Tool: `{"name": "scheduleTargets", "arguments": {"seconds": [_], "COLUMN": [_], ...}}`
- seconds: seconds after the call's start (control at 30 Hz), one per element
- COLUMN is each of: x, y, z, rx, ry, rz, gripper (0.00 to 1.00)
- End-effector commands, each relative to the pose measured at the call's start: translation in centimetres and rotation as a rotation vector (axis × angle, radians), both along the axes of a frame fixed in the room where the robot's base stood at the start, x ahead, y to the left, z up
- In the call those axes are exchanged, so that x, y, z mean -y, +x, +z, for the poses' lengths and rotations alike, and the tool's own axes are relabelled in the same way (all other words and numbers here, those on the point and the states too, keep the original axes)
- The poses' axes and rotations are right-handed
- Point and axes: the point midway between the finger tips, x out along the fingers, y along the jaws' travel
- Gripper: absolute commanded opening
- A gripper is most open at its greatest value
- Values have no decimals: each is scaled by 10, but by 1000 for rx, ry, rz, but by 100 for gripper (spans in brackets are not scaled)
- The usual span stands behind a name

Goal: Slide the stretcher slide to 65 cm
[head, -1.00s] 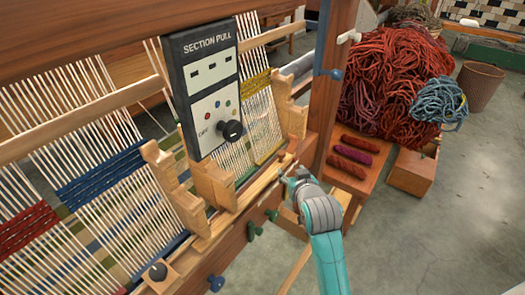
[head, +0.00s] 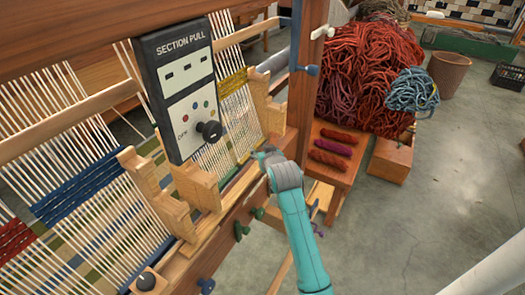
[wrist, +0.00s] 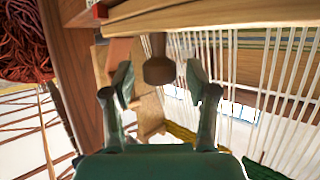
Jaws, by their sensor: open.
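My gripper (head: 266,153) reaches the right part of the loom's front rail in the head view, where its fingers are too small to make out. In the wrist view my gripper (wrist: 158,84) is open, with one finger on each side of a brown wooden knob (wrist: 158,62). The knob hangs below a pale wooden rail (wrist: 225,18), between the fingers, with no clear contact. I cannot tell surely whether this knob belongs to the stretcher slide. No scale or centimetre mark is readable in either view.
A black "SECTION PULL" panel (head: 180,88) stands on the loom left of my gripper. Wooden blocks (head: 197,186) line the rail. A dark upright post (head: 307,80) is close on the right. Beyond it, a bench (head: 330,172) carries several skeins.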

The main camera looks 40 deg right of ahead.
Motion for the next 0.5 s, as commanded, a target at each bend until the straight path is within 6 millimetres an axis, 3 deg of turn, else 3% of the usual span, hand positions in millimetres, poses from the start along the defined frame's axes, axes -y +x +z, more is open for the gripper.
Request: {"name": "scheduleTargets", "arguments": {"seconds": [0.37,0.5], "x": [2,2], "y": [5,5], "z": [-2,-2], "rx": [0,0], "ry": [0,0], "rz": [0,0], "gripper": [58,25]}}
